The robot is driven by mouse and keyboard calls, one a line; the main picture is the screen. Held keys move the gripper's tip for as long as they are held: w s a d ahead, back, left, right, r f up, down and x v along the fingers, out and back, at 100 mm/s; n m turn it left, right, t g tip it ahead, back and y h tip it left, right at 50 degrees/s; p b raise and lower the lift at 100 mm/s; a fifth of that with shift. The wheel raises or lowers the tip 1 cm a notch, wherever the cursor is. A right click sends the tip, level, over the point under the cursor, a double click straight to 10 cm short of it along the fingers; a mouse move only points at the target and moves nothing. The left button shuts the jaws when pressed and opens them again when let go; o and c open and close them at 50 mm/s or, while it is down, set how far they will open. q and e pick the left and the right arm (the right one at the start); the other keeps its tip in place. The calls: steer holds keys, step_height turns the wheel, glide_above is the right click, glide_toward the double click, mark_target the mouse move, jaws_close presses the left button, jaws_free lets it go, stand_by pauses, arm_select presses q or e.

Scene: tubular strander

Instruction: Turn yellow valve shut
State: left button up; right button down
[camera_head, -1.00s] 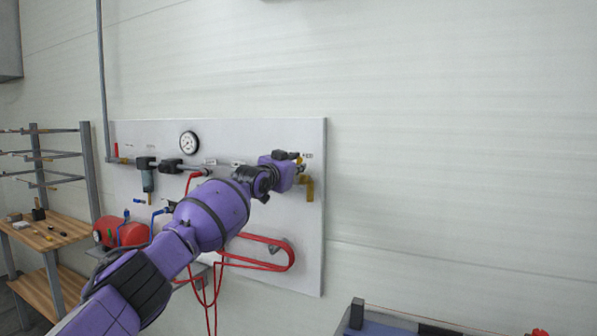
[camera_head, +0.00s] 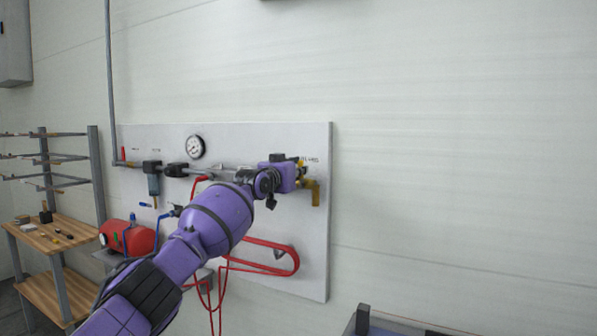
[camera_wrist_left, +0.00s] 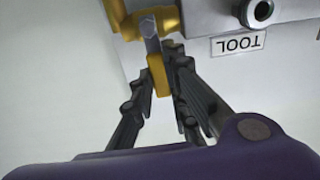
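The yellow valve handle (camera_wrist_left: 158,76) shows in the left wrist view, narrow and pointing toward my palm. Its yellow body (camera_wrist_left: 152,22) is at the top, against the wall panel. My left gripper (camera_wrist_left: 160,66) has its dark fingers on either side of the handle. The right finger looks very close to it or touching; whether both fingers press on it I cannot tell. In the head view my left gripper (camera_head: 291,171) is at the panel's right end and hides most of the valve. A yellow elbow pipe (camera_head: 313,191) shows just right of it. My right gripper is not in view.
The light panel (camera_head: 312,250) carries a gauge (camera_head: 195,147), a pipe line and a looped red hose (camera_head: 275,244). A red tank (camera_head: 130,238) and wooden shelves (camera_head: 48,236) stand at the left. The wall right of the panel is bare.

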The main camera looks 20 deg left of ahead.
arm_select(q)
steer(key=o, duration=0.5)
steer(key=shift+f, duration=0.1)
steer(key=shift+s, duration=0.1)
steer(key=s+a, duration=0.1)
steer(key=s, duration=1.1)
steer(key=shift+w, duration=0.1)
